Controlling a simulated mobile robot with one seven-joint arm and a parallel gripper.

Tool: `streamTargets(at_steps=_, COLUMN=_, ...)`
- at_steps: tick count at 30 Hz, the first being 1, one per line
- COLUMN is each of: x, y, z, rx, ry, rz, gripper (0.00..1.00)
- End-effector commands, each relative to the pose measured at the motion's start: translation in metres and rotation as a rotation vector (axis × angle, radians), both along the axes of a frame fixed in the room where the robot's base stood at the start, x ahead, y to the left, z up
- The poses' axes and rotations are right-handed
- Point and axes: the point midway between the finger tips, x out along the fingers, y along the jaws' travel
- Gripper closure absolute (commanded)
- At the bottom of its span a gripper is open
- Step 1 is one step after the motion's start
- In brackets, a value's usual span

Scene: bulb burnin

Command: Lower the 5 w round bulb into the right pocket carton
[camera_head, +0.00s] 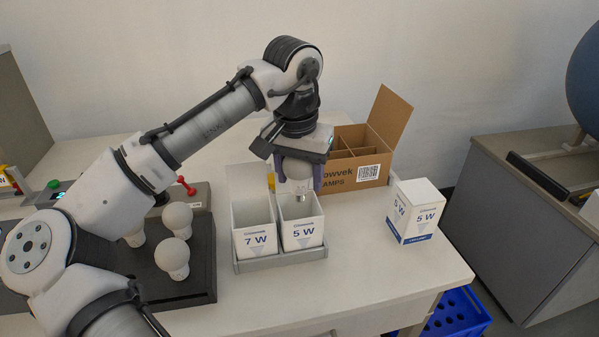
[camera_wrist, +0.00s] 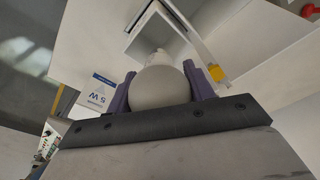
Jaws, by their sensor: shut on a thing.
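My gripper (camera_head: 299,180) is shut on a white round bulb (camera_head: 298,169), which hangs with its metal base down. In the head view it is above the right pocket carton (camera_head: 303,232), marked 5 W, and the base is around the height of the carton's open top. The left pocket carton (camera_head: 254,236), marked 7 W, stands open and looks empty. Both stand in a grey holder (camera_head: 283,262). In the wrist view the bulb (camera_wrist: 160,88) sits between purple fingers (camera_wrist: 162,90). I cannot tell whether its base is inside the carton.
Several white bulbs (camera_head: 173,254) stand on a dark block (camera_head: 190,289) at left. A closed 5 W carton (camera_head: 415,212) stands to the right. A cardboard box (camera_head: 362,177) with dividers stands behind. The front right tabletop (camera_head: 390,270) is clear.

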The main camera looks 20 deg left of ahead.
Motion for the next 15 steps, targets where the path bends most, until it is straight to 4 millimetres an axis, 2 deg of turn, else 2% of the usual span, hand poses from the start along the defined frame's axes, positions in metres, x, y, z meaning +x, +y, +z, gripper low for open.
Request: streamTargets(at_steps=15, x=0.000, y=0.000, z=-0.027, rx=-0.001, ry=0.000, rz=-0.001, gripper=0.70)
